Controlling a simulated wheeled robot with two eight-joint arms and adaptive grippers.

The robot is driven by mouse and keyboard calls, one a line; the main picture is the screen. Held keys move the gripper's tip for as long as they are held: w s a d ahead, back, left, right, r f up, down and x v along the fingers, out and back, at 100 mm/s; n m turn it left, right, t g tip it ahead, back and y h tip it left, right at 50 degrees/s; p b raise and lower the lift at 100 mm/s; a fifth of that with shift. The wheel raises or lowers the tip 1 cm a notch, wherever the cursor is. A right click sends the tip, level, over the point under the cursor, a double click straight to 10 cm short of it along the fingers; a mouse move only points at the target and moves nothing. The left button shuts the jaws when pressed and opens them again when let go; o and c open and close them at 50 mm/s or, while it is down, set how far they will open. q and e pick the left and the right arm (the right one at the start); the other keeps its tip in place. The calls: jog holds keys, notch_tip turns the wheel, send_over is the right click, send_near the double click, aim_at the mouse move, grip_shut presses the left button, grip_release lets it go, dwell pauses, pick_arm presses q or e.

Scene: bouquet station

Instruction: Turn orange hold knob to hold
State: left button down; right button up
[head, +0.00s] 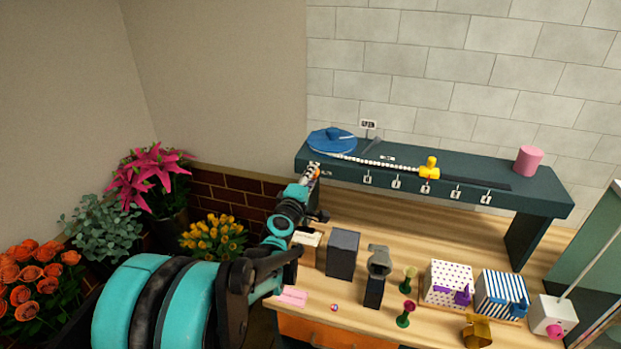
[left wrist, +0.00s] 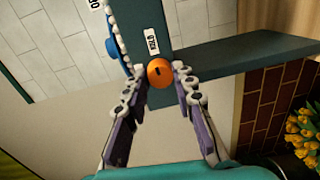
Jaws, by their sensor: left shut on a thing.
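The orange hold knob (left wrist: 159,72) is a round knob with a short dark mark on its face, at the end of the dark teal shelf in the left wrist view. A small white label (left wrist: 152,42) is beside it; its text is too small to read surely. My left gripper (left wrist: 160,84) has its fingers on either side of the knob and is shut on it. In the head view my left gripper (head: 313,172) reaches the shelf's left end and mostly hides the knob. My right gripper is not in view.
The dark shelf (head: 540,198) carries a blue disc (head: 330,141), a white bead chain, a yellow piece (head: 429,168) and a pink cylinder (head: 528,160). Below, the wooden bench holds dark blocks, small goblets and patterned boxes (head: 447,283). Potted flowers (head: 212,237) stand at left.

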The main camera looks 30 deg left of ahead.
pick_arm(q)
jog(key=shift+m, duration=0.5)
dwell(0.3)
jog(key=c, duration=1.2)
grip_release()
jog(key=v, duration=1.2)
jog(key=shift+d, duration=0.15)
